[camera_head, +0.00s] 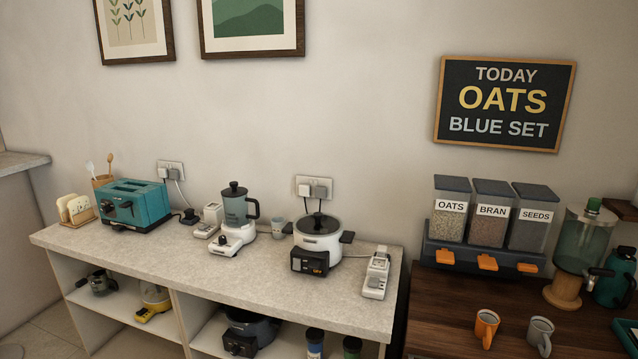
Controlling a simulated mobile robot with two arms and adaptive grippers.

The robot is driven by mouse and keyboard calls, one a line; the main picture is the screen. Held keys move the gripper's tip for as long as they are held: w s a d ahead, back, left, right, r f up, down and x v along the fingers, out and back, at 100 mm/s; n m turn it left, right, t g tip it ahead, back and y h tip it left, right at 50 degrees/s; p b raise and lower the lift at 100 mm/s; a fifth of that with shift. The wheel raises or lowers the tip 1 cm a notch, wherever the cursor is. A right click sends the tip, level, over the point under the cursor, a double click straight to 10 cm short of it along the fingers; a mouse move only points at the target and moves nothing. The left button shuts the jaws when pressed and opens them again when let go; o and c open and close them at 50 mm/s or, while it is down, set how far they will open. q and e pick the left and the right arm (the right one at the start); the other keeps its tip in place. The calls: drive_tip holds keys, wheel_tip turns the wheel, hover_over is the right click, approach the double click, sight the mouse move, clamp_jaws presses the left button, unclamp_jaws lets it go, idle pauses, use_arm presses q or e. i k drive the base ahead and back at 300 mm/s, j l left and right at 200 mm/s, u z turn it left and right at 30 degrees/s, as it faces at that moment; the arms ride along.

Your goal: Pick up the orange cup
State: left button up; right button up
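Neither of my grippers shows in this view.
Behind the cups is a dispenser with OATS (449,212), BRAN and SEEDS bins. A glass drink dispenser (585,245) and teal jug (617,277) stand right. The lighter counter (225,265) holds a toaster (132,206), blender (234,215) and white cooker (317,245).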

sight(488, 322)
drive_tip(key=z, duration=1.5)
